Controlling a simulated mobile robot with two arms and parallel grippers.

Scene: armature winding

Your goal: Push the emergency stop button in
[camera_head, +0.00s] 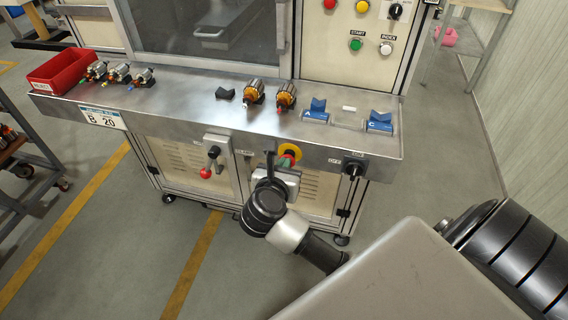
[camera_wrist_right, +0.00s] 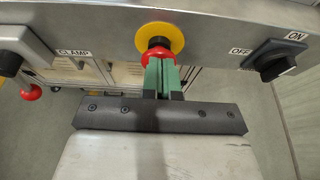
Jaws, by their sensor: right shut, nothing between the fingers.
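The emergency stop button is a red knob on a round yellow plate (camera_head: 297,149) on the machine's front panel, below the shelf edge. In the right wrist view the yellow plate (camera_wrist_right: 176,33) is top centre, with the red knob (camera_wrist_right: 150,53) just below it. My right gripper (camera_head: 286,159) is in front of the button. Its green fingers (camera_wrist_right: 160,62) are shut and empty, with their tips over the red knob and partly hiding it. I cannot tell whether they touch it. My left gripper is not in view.
A black ON/OFF rotary switch (camera_head: 354,169) is right of the button. A clamp lever with a red ball (camera_head: 206,173) is to the left. The metal shelf (camera_head: 190,110) above carries wound armatures (camera_head: 254,91), blue blocks (camera_head: 380,122) and a red bin (camera_head: 62,72).

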